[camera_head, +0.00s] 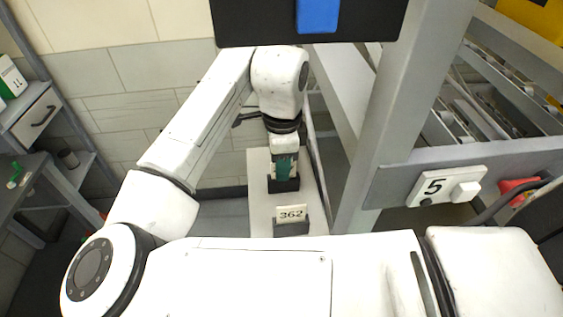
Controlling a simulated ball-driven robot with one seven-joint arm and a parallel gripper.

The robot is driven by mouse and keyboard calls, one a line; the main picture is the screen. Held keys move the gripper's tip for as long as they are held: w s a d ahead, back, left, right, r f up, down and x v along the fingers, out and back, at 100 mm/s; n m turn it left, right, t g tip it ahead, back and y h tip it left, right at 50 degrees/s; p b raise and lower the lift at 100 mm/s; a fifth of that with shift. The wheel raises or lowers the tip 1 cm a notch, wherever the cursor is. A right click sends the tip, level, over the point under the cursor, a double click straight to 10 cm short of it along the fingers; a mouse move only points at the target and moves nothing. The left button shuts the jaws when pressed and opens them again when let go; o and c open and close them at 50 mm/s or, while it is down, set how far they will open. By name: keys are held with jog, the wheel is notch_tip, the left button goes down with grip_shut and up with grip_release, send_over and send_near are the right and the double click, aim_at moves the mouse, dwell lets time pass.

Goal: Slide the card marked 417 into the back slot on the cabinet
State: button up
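A pale narrow cabinet top (260,212) stands in the middle of the view. Near its front sits a dark slot holder with a cream card marked 362 (292,213) upright in it. Behind it is a second dark slot holder (284,185). My gripper (285,172) points down right at this back holder. A teal patch shows between or just beside its fingers; I cannot tell if it is a card or part of the gripper. No number 417 is readable anywhere. My wrist and arm hide the fingertips, so I cannot tell whether they are open or shut.
A grey post (385,130) and rack rise close to the right of the cabinet, with a plate marked 5 (445,186) and a red object (518,188). At left are a drawer unit (38,116) and a dark table (25,190) with a green item. A tiled wall stands behind.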

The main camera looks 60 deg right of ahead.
jog(key=shift+o, duration=1)
notch_tip(320, 180, up, 11)
jog(key=shift+f+b, duration=0.1)
jog(key=shift+b, duration=0.3)
